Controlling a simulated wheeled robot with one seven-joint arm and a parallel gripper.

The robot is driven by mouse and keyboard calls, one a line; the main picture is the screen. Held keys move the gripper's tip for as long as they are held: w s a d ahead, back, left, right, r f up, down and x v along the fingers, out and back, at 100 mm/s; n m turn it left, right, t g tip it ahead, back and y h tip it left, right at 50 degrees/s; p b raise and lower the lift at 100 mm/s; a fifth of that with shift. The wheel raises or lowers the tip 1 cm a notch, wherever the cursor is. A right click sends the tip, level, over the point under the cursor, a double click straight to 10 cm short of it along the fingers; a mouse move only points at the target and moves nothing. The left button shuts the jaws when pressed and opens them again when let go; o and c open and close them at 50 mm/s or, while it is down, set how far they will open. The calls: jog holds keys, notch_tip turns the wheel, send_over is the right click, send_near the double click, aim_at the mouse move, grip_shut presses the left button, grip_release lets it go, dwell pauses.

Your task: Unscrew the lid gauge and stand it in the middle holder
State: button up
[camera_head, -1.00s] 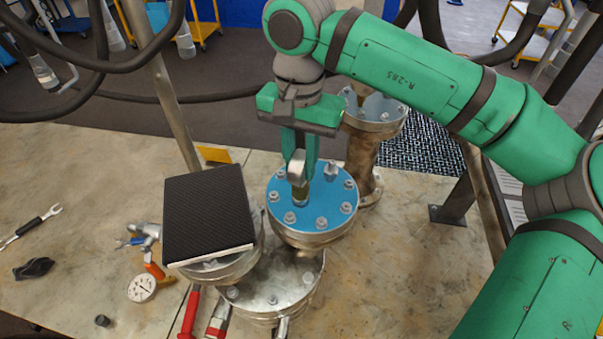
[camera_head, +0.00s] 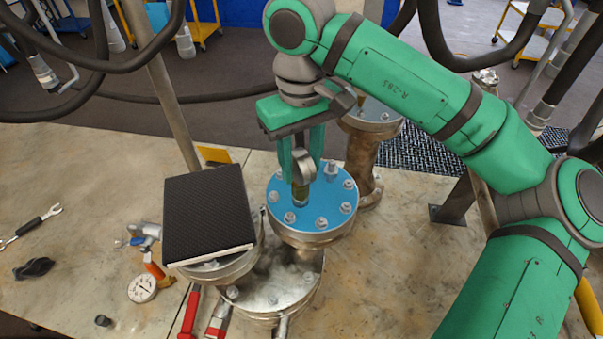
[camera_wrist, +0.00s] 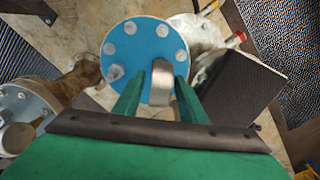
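The lid gauge (camera_head: 304,165) stands upright on the blue lid (camera_head: 325,208), a round grey body on a short brass-coloured stem. The stem's foot is at the lid's surface; I cannot tell how far it is threaded in. My gripper (camera_head: 302,160) points down from above, with one green finger on each side of the gauge body, and looks shut on it. In the wrist view, the gauge (camera_wrist: 187,100) shows as a silver shape at the fingertips (camera_wrist: 172,85), over the edge of the blue lid (camera_wrist: 135,55). I cannot make out a middle holder.
A black textured slab (camera_head: 208,215) lies on a flanged vessel left of the lid. A lower steel flange (camera_head: 275,285) is in front. A loose dial gauge (camera_head: 142,288), wrench (camera_head: 30,226) and red-handled tools (camera_head: 190,312) lie around.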

dwell(0.3)
notch_tip(320, 180, up, 11)
jog(key=shift+f, duration=0.1)
dwell(0.4)
jog(key=shift+c, duration=0.3)
